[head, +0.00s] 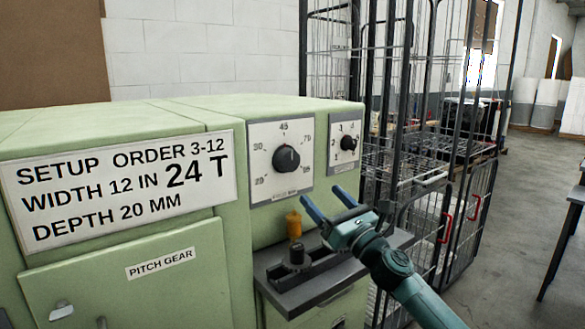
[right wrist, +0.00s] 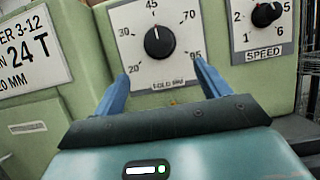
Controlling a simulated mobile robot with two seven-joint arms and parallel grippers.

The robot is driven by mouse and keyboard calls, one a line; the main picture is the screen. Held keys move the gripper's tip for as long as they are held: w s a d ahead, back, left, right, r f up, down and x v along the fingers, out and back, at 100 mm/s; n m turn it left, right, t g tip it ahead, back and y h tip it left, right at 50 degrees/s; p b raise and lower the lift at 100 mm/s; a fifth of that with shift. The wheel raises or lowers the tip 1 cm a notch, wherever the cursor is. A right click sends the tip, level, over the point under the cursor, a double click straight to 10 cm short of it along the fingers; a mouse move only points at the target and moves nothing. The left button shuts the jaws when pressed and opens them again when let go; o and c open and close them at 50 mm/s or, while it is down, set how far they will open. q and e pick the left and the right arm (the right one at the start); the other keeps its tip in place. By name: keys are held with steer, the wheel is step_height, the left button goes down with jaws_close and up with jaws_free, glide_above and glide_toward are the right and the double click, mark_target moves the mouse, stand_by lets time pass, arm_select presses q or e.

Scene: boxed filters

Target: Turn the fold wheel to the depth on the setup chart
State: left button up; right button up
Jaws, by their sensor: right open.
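The setup chart (head: 120,187) on the green machine reads "SETUP ORDER 3-12, WIDTH 12 IN, 24 T, DEPTH 20 MM"; part of it also shows in the right wrist view (right wrist: 30,55). The fold wheel is a round black knob (head: 286,158) on a white plate numbered 20, 30, 45, 70 and 95.
A smaller black knob (head: 348,142) marked SPEED sits right of the fold plate. Below are a grey ledge (head: 330,284) with a dark knob (head: 296,254) and an orange piece (head: 294,224). A wire cage cart (head: 470,200) stands at the right. A panel at left reads PITCH GEAR.

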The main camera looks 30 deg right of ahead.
mark_target(292, 164)
steer(key=p+x, duration=0.1)
steer(key=x, duration=1.1)
steer(key=shift+w+a+p, duration=0.15)
steer(key=shift+w+p, duration=0.2)
steer(key=shift+p, duration=0.05)
steer(key=shift+c, duration=0.3)
steer(key=c, duration=0.9)
